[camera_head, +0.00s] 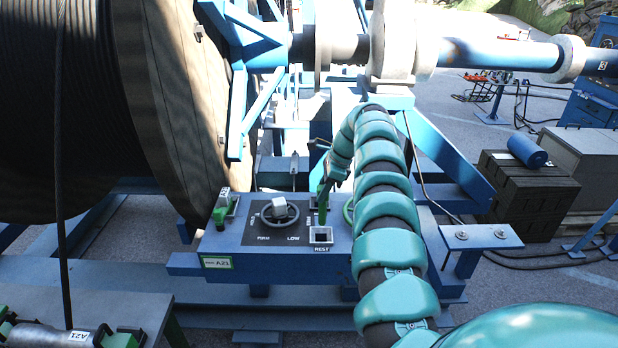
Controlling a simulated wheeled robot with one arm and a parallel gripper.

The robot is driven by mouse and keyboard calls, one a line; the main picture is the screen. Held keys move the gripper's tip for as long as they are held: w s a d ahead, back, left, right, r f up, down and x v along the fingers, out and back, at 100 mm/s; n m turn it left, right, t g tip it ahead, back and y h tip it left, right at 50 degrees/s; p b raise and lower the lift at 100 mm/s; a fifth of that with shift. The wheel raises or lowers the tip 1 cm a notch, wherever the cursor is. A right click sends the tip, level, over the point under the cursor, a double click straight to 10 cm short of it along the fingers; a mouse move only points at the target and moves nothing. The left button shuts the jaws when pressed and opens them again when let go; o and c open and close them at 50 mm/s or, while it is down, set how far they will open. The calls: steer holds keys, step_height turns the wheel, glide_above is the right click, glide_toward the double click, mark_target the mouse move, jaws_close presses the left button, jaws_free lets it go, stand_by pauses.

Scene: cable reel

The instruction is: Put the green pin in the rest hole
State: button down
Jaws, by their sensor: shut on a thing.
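The panel (218,241) is a blue box with a dark plate, labelled REST beside a square, pale-rimmed hole (321,235) near its front edge. The hole looks dark and empty. My teal arm reaches in from the lower right and bends down over the panel. My gripper (323,184) is small in view, just behind the REST hole, and is shut on the green pin (322,204). The pin looks roughly upright. Its lower end is hard to make out, so I cannot tell whether it is still in a socket.
A round handwheel knob (279,212) and a green-and-white fitting (223,210) stand on the panel to the left. The big cable reel (185,110) rises behind at left. A blue bracket (480,237) juts out at right. A grey bench (140,300) fills the lower left.

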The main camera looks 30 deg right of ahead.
mark_target(322, 216)
steer(key=shift+w+d+r, duration=0.15)
steer(key=shift+w, duration=0.15)
steer(key=shift+s, duration=0.2)
steer(key=shift+w+f+b, duration=0.1)
steer(key=shift+f+b, duration=0.7)
steer(key=shift+f, duration=0.1)
steer(key=shift+f+b, duration=0.85)
steer(key=shift+f, duration=3.6)
steer(key=shift+f+b, duration=1.95)
steer(key=shift+b, duration=0.35)
steer(key=c, duration=0.9)
jaws_free()
